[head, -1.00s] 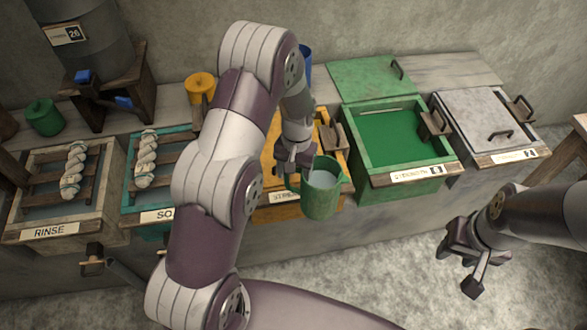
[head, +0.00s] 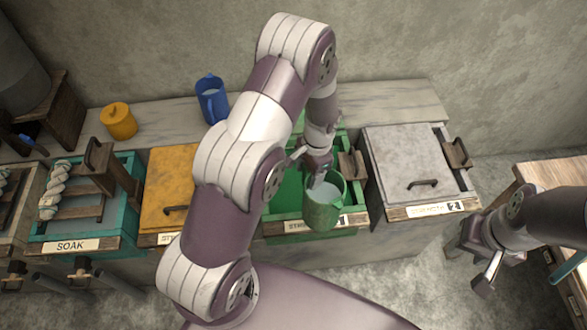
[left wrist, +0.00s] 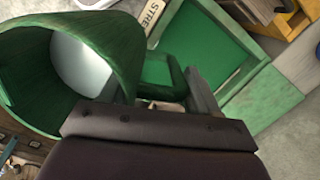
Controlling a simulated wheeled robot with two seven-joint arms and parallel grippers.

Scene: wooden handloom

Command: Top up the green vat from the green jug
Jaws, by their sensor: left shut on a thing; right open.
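The green jug (head: 322,212) is in my left gripper (head: 318,165), which is shut on it. In the head view it appears near upright, in front of the green vat's front part, with pale liquid inside. The green vat (head: 288,192) is open and shows a green surface inside; my left arm and the jug hide parts of it, including some of its label. In the left wrist view the jug (left wrist: 110,45) fills the left side and the vat (left wrist: 262,102) lies beyond it to the right. My right gripper (head: 472,262) is open and empty at the right, away from the vats.
A grey lidded vat (head: 408,160) stands right of the green one, and a yellow lidded vat (head: 165,180) stands left. The teal SOAK vat (head: 125,225) is farther left. A blue jug (head: 211,103) and a yellow pot (head: 119,122) stand on the ledge behind. A wooden table (head: 550,178) is at the right.

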